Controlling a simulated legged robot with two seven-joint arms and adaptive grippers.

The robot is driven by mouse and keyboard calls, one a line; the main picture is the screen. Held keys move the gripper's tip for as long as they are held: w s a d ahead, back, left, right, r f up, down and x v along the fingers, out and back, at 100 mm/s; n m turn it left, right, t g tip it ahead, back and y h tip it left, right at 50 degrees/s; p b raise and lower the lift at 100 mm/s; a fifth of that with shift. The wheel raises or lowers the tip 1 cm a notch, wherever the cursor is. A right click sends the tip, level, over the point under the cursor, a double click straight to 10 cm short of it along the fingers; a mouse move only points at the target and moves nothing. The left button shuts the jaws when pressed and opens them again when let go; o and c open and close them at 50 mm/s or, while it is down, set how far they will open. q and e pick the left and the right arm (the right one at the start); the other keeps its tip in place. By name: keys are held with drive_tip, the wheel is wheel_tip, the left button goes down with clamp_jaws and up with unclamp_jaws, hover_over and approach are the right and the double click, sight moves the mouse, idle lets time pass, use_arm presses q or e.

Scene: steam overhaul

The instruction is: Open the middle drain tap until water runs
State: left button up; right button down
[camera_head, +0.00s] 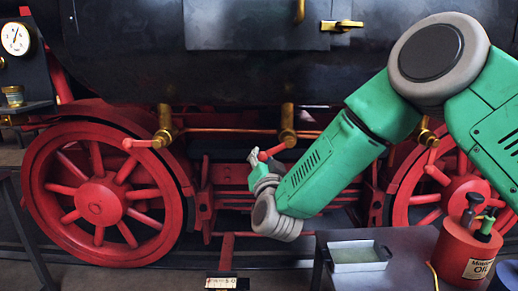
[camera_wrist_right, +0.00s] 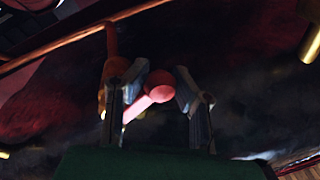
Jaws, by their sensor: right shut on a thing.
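The middle drain tap (camera_head: 288,122) is a brass fitting hanging under the dark boiler, with a red lever (camera_head: 272,151) pointing down and left. My right gripper (camera_head: 259,160) reaches in from the right and is shut on this lever. In the right wrist view the lever's rounded red end (camera_wrist_right: 152,92) sits between the two grey fingers, and part of the orange-lit tap (camera_wrist_right: 112,40) shows behind them. No water shows at the tap; the area under it is partly hidden by my gripper and forearm. My left gripper is not in view.
Similar brass taps with red levers hang at left (camera_head: 163,128) and right (camera_head: 426,132). Red spoked wheels (camera_head: 98,203) stand on both sides. A dark table (camera_head: 410,240) with a metal tray (camera_head: 357,267) and a red oil container (camera_head: 464,258) is at the lower right.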

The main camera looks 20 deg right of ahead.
drive_tip(key=shift+s+d+f+n+y+p, duration=0.1)
drive_tip(key=shift+d+f+n+y+p, duration=0.1)
drive_tip(key=shift+n, duration=0.5)
drive_tip(key=shift+w+d+f+n+y+p, duration=0.15)
drive_tip(key=shift+d+n+y+p, duration=0.1)
drive_tip(key=shift+n, duration=0.45)
drive_tip(key=shift+s+d+f+n+y+p, duration=0.15)
drive_tip(key=shift+d+n, duration=0.05)
drive_tip(key=shift+n, duration=0.5)
drive_tip(key=c, duration=1.3)
unclamp_jaws()
drive_tip(key=shift+o, duration=0.2)
drive_tip(key=shift+s+a+f, duration=0.1)
drive_tip(key=shift+f, duration=0.1)
drive_tip(key=shift+s+f, duration=0.1)
drive_tip(key=v, duration=1.1)
drive_tip(key=shift+s, duration=0.35)
drive_tip(key=shift+a, duration=0.1)
